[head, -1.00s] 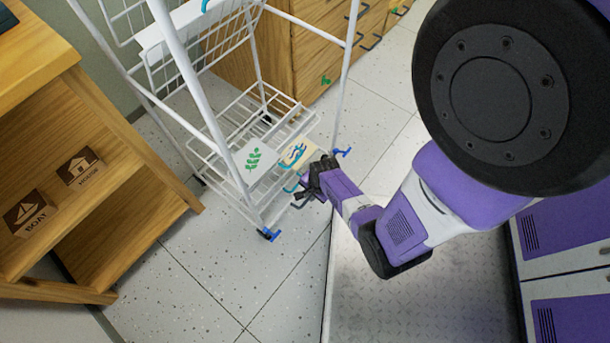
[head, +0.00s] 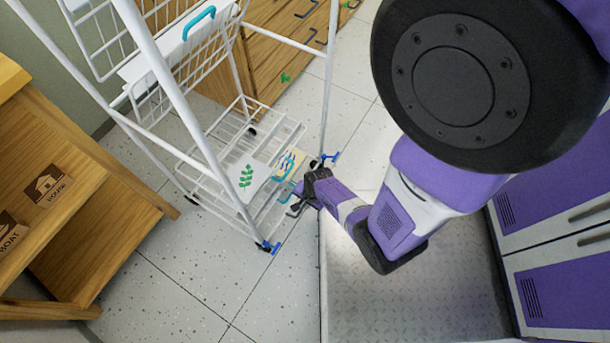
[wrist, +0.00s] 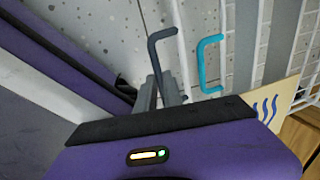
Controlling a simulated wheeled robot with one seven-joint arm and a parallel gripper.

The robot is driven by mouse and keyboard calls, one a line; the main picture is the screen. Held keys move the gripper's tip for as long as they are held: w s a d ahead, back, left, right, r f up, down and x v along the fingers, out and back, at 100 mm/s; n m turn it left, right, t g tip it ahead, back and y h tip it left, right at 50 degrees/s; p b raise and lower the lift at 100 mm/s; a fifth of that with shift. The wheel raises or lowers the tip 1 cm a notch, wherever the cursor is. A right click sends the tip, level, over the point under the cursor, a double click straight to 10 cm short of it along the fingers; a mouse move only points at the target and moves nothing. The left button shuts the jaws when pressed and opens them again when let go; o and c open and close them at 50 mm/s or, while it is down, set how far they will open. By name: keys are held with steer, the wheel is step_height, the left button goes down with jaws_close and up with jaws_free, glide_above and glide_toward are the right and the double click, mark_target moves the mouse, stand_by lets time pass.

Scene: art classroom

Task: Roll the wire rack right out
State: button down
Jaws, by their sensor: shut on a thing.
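The white wire rack (head: 183,100) stands on the speckled floor in the head view, with wire baskets and castors. Blue levers show at its front castors (head: 268,247) and (head: 331,157). Its lowest basket carries a green-leaf card (head: 246,177), a wave card (head: 290,163) and a teal handle, which also shows in the wrist view (wrist: 204,62). My gripper (head: 298,205) is low at the rack's front, shut on a grey bent handle (wrist: 153,48) beside a white bar. The fingertips' contact is partly hidden in the wrist view.
A wooden shelf unit (head: 115,160) with boat and house labels stands left of the rack. A wooden drawer cabinet (head: 285,65) is behind it. Purple-and-white lockers (head: 560,240) stand at the right. Bare floor (head: 180,290) lies in front.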

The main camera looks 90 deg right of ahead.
steer(key=shift+s+a, duration=0.25)
steer(key=shift+s, duration=0.1)
steer(key=c, duration=1.5)
jaws_free()
